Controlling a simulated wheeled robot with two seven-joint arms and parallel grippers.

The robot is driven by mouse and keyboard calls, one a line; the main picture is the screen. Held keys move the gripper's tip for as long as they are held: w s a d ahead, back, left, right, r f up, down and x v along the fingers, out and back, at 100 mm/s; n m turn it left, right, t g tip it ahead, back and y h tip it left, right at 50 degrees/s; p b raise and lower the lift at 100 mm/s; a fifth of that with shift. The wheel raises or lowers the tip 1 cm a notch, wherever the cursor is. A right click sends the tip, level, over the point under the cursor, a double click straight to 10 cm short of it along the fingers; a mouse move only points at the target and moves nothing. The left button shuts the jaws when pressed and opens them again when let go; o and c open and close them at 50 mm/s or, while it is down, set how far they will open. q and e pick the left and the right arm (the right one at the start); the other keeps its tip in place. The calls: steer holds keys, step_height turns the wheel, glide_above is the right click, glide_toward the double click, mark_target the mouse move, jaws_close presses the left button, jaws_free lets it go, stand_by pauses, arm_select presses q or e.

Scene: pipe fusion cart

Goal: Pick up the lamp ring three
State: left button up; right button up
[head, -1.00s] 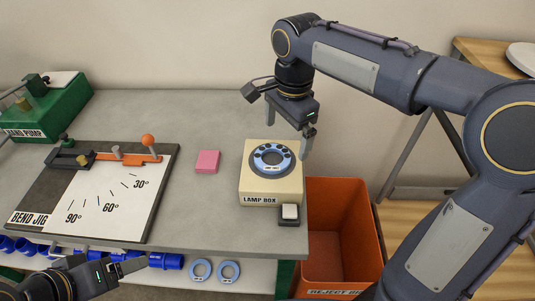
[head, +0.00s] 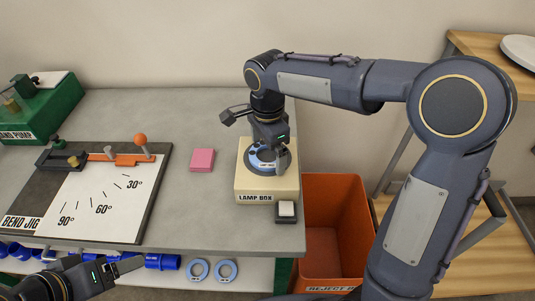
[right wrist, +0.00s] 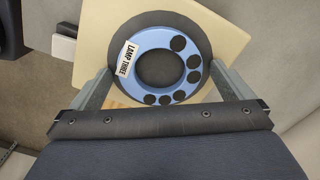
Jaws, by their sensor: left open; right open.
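The lamp ring three (right wrist: 149,50) is a blue ring with several black dots and a "LAMP THREE" label. It lies on a dark round disc on top of the cream lamp box (head: 267,197). In the head view the ring (head: 258,165) is partly hidden by my right gripper (head: 268,160), which is above it, pointing down. In the right wrist view my right gripper (right wrist: 163,85) is open, with one finger on each side of the ring; I cannot tell whether they touch it. My left gripper (head: 135,262) is open and empty at the bottom left, by the table's front edge.
A pink block (head: 202,160) and the bend jig (head: 100,205) are left of the lamp box. A small dark switch with a white top (head: 286,209) sits in front of it. Two more blue rings (head: 212,270) are on the lower shelf. An orange reject bin (head: 335,225) stands to the right.

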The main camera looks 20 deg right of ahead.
steer(key=shift+c, duration=0.4)
steer(key=c, duration=0.9)
steer(key=shift+r, duration=0.15)
